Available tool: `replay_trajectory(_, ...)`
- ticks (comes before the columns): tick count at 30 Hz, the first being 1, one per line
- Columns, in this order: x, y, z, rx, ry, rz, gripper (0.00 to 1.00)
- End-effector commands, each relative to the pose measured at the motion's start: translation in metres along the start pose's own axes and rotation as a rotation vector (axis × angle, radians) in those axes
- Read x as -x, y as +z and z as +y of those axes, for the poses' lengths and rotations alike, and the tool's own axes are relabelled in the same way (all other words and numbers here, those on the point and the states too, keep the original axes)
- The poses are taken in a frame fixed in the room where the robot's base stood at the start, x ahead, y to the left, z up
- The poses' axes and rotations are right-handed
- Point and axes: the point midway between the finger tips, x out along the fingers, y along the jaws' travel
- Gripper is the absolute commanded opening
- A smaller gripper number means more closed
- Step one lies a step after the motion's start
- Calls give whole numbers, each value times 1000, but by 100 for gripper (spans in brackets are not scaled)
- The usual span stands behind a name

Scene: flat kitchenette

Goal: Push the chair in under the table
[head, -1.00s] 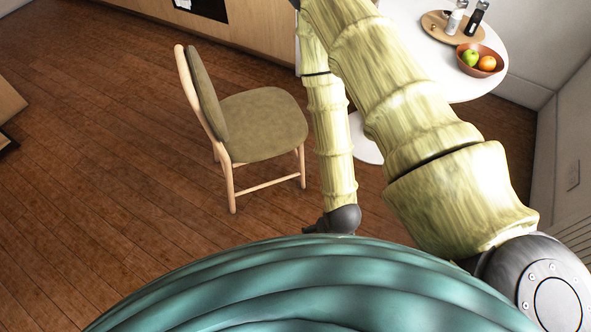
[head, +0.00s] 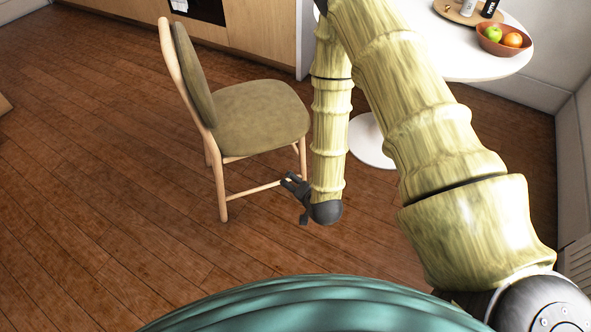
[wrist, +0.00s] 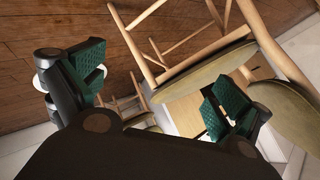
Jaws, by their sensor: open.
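The chair (head: 262,117) has a light wood frame and an olive seat and back. It stands upright on the floor, left of the white round table (head: 468,62), its seat facing right and its backrest on the left. A clear gap shows between seat and table base, partly hidden by my arm. My gripper (head: 297,199) is open, low by the chair's near right leg; I cannot tell if it touches. In the wrist view, its green-padded fingers (wrist: 155,86) are spread and empty, with a chair's wooden frame and olive seat (wrist: 203,72) beyond them.
The wooden bowl with fruit (head: 503,40) and the round board with bottles (head: 466,12) stand on the table. Wood cabinets (head: 262,27) line the back. The wall is at the right. The brown plank floor (head: 95,190) left of the chair is free.

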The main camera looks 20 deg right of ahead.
Motion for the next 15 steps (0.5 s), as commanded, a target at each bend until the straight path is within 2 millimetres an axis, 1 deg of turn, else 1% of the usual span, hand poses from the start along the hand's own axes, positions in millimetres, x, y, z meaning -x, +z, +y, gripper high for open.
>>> replay_trajectory(1, -20, 2, 5, -33, -25, 26, 100)
replay_trajectory(3, -34, -3, 2, -81, -61, 60, 100)
replay_trajectory(9, -73, -16, -4, -221, -168, 148, 100)
replay_trajectory(15, -106, -30, -10, -361, -286, 225, 100)
